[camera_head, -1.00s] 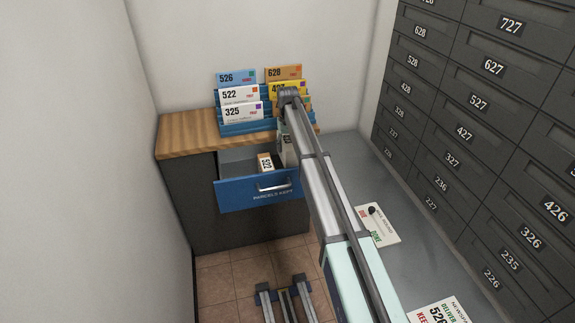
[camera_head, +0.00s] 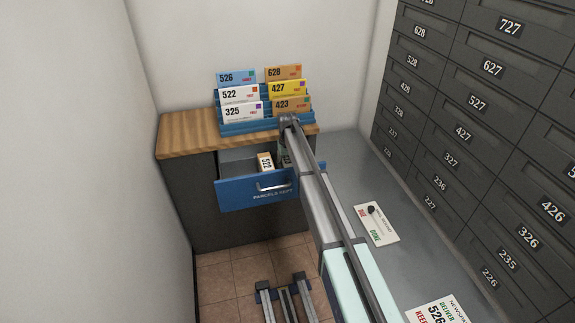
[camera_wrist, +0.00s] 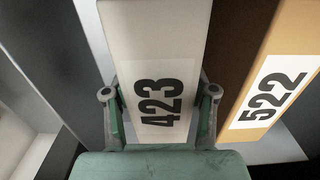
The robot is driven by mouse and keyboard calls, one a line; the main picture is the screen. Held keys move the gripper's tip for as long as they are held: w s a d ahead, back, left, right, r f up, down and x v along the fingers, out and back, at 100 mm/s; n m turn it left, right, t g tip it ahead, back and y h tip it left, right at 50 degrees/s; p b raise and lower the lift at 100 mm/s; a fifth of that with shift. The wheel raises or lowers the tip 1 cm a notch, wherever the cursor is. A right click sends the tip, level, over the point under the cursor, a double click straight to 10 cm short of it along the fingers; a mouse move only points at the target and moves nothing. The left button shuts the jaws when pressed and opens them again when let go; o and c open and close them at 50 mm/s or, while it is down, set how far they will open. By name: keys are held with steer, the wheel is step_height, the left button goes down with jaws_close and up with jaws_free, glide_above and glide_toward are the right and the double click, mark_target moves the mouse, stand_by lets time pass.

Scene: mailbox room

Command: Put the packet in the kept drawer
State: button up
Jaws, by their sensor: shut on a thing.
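The packet, a pale box numbered 423 (camera_wrist: 155,50), is in the wrist view between the two fingers of my gripper (camera_wrist: 158,108), which is shut on it. In the head view, my arm hides most of my gripper and the packet over the right part of the open blue drawer (camera_head: 235,194), labelled PARCELS KEPT. An orange-brown box numbered 522 (camera_head: 266,162) stands in the drawer to the left. In the wrist view the 522 box (camera_wrist: 272,95) is right of the packet, with a gap between. Whether the packet touches the drawer floor is hidden.
A blue rack (camera_head: 240,126) of numbered letters stands on the wooden cabinet top (camera_head: 185,134) above the drawer. Grey numbered mailboxes (camera_head: 470,130) fill the right wall.

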steer(key=shift+f, duration=0.15)
steer(key=o, duration=1.4)
step_height(320, 180, up, 12)
steer(key=shift+r+b, duration=0.25)
steer(key=shift+b, duration=0.5)
